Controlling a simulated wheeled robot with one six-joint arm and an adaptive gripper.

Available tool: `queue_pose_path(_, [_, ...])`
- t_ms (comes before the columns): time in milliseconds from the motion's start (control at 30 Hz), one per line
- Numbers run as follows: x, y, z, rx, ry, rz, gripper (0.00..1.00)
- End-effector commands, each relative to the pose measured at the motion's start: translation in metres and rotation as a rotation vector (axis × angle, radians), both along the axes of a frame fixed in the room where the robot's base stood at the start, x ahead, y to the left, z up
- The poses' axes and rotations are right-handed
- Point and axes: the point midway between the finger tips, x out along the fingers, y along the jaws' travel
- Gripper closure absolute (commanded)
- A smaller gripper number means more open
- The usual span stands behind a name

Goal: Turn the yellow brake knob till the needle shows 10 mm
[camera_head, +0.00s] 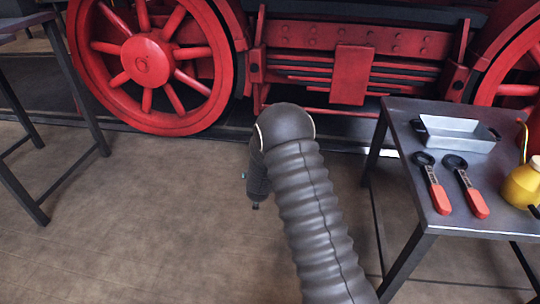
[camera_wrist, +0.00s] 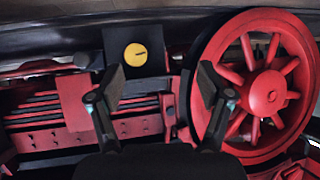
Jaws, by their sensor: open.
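A yellow round knob (camera_wrist: 135,54) with a short dark mark sits on a dark square plate in the wrist view, left of centre. My gripper (camera_wrist: 162,76) is open and empty, its two fingers wide apart. The knob appears between the fingers, close to the left fingertip in the picture, and looks apart from it. I cannot make out a needle or a millimetre scale. In the head view my arm fills the middle and the knob does not show; my fingers cannot be made out there.
A red spoked wheel (camera_head: 147,62) stands at the left, with a red spring-and-plate frame (camera_head: 351,75) beside it. A table (camera_head: 412,113) at the right holds a metal tray (camera_head: 457,135), two red-handled tools and a yellow can (camera_head: 522,186). Floor (camera_head: 130,215) left of my arm is clear.

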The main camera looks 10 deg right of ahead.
Motion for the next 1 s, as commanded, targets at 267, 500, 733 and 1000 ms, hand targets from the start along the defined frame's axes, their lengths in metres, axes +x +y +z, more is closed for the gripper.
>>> queue_pose_path(267, [0.016, -0.011, -0.094, -0.073, -0.14, -0.073, 0.22])
queue_pose_path(500, [0.036, -0.028, -0.081, -0.145, -0.376, -0.154, 0.22])
queue_pose_path(733, [0.043, -0.036, -0.046, -0.184, -0.512, -0.195, 0.22])
queue_pose_path(1000, [0.066, -0.045, -0.044, -0.19, -0.524, -0.198, 0.22])
